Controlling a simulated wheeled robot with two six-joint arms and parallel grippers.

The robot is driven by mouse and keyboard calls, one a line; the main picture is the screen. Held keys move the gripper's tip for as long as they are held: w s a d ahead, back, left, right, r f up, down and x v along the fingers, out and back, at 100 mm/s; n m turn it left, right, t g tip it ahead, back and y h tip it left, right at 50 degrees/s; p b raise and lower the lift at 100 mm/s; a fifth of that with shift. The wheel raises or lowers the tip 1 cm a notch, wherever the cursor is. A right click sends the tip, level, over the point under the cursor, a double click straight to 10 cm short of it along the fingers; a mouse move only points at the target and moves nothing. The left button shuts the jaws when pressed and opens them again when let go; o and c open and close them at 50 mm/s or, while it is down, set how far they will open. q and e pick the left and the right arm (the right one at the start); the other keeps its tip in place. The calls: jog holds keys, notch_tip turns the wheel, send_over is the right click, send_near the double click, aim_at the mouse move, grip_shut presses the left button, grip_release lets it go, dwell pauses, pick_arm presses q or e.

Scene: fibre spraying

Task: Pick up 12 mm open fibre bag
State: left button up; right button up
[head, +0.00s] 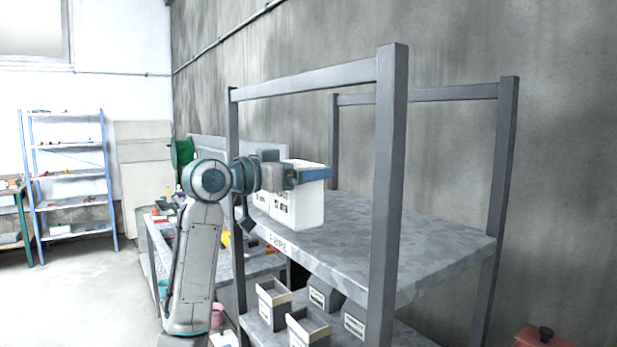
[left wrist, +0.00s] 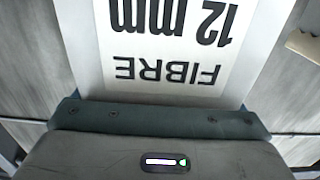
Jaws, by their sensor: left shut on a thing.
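The 12 mm fibre bag (head: 309,207) is a white, box-like bag at the left end of the rack's upper shelf. Its upside-down "12 mm FIBRE" label (left wrist: 172,70) fills the middle of the left wrist view. My left gripper (head: 308,175) is shut on the top of the bag, which stays upright. Its bottom is at or just above the shelf; I cannot tell which. The gripper hides the bag's opening. My right gripper is not in view.
The grey metal rack has a thick front post (head: 388,200) right of the bag. Its upper shelf (head: 420,245) is bare to the right. Several small labelled bins (head: 308,328) stand on the lower shelf. A blue shelving unit (head: 68,180) stands far left.

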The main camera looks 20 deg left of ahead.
aim_at(295, 193)
pick_arm(q)
jog(key=s, duration=0.2)
jog(key=s+b, duration=0.1)
jog(key=s, duration=0.1)
jog(key=s+b, duration=0.1)
jog(key=s, duration=0.1)
jog(key=shift+s+r, duration=0.2)
jog(key=shift+r, duration=0.1)
jog(key=shift+s+r, duration=0.1)
jog(key=shift+s, duration=0.25)
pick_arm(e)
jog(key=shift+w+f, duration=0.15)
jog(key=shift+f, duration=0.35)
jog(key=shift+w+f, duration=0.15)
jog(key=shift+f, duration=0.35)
